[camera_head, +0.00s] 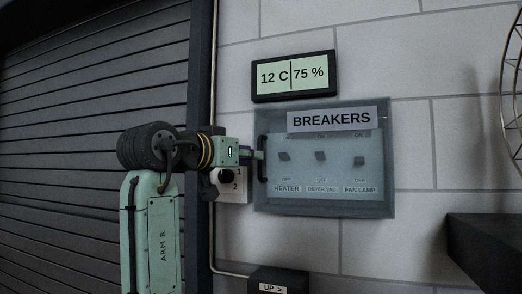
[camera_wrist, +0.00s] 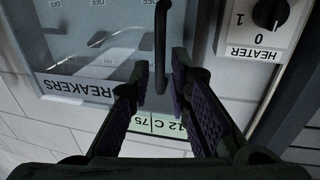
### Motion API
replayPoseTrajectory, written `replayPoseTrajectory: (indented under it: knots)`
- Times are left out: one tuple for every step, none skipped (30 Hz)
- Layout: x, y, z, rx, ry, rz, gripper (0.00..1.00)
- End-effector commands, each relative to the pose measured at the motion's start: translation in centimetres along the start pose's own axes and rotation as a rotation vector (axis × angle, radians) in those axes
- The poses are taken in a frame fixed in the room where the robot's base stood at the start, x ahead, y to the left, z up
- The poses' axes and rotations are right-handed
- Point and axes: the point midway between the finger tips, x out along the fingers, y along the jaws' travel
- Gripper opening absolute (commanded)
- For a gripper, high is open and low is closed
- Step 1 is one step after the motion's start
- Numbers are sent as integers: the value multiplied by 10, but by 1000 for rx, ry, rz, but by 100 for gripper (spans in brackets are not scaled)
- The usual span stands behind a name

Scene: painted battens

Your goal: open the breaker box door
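The breaker box (camera_head: 324,205) is on the wall, with a see-through bluish door (camera_head: 340,142) that looks shut. Behind the door are several switches, labelled heater, dryer/vac and fan lamp. A dark vertical handle (camera_head: 262,160) stands on the door's left edge. My gripper (camera_head: 256,155) reaches it from the left. In the wrist view, which is upside down, my gripper (camera_wrist: 161,66) is open, with one purple-padded finger on each side of the handle (camera_wrist: 160,25). Gaps show between the fingers and the handle. The box also shows there behind the fingers (camera_wrist: 85,45).
A display (camera_head: 293,76) reading 12 C and 75 % hangs just above the box. A heater knob (camera_wrist: 268,13) sits beside the box. An "UP" box (camera_head: 278,279) is below, a dark ledge (camera_head: 485,250) lower right, and a slatted shutter (camera_head: 80,80) left.

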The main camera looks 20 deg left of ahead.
Motion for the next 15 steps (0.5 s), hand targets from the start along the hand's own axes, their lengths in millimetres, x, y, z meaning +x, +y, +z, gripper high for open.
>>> replayPoseTrajectory:
  knots:
    - [10, 0, -3, -1, -2, 0, 18]
    - [16, 0, -3, 0, -1, 0, 18]
    - [22, 0, -3, 0, 0, 1, 18]
    - [26, 0, -3, 0, -1, 1, 18]
    - [30, 0, -3, 0, -1, 0, 18]
    - [35, 0, -2, 0, 0, 0, 18]
    - [38, 0, -2, 0, 0, 0, 18]
    - [40, 0, -2, 0, 0, 0, 18]
    - [43, 0, -2, 0, 0, -1, 18]
    - [45, 0, -2, 0, 1, -1, 18]
    - [46, 0, -1, 0, 2, -1, 18]
    - [47, 0, -1, 0, 2, -1, 18]
    - [48, 0, -1, 1, 3, -2, 18]
    - [48, 0, -1, 1, 3, -2, 18]
    - [48, 0, -1, 1, 3, -2, 18]
